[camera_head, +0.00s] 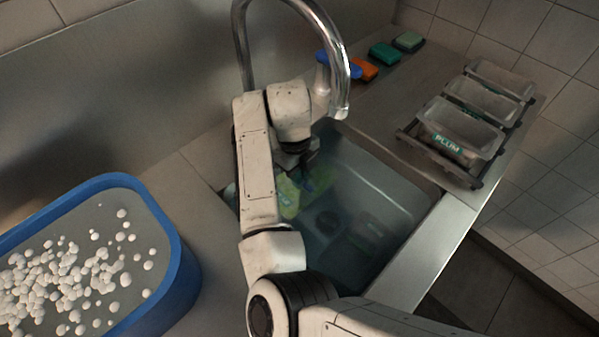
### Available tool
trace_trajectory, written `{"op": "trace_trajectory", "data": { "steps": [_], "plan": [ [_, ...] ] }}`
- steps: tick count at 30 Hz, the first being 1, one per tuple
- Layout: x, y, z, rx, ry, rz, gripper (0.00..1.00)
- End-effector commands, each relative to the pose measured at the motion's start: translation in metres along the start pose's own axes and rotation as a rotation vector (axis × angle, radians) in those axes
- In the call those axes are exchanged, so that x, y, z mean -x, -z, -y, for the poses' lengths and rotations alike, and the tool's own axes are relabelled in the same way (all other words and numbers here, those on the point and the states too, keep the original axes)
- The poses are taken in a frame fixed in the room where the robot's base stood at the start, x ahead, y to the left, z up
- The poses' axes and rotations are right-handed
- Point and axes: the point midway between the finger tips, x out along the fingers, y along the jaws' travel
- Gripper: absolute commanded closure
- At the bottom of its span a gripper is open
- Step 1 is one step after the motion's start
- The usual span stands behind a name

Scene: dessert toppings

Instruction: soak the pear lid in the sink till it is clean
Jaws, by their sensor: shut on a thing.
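The sink (408,192) holds murky bluish-green water. My arm reaches down into it from the front, and my gripper (308,184) is low in the basin, seen through the water. A yellow-green flat piece (288,198), which looks like the pear lid, is at the gripper's left side. The gripper appears shut on it, though my arm and the water hide the contact. No lettering or dirt on the piece can be made out. Darker blurred shapes (368,232) lie in the water to the right of the gripper.
A curved metal faucet (341,70) arches over the sink's back. Blue, orange (364,68), teal (385,53) and grey-green (408,41) blocks line the back counter. A rack holds clear tubs, one marked PLUM (447,145). A blue-rimmed tub (182,262) of white balls stands left.

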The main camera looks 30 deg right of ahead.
Motion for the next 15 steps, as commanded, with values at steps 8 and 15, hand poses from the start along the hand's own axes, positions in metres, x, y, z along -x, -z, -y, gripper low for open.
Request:
{"op": "trace_trajectory", "data": {
  "steps": [8, 15],
  "plan": [
    [-0.022, -0.002, 0.000, 0.000, 0.000, -0.002, 1.00],
    [-0.032, -0.004, 0.000, -0.001, 0.000, -0.001, 1.00]
  ]
}}
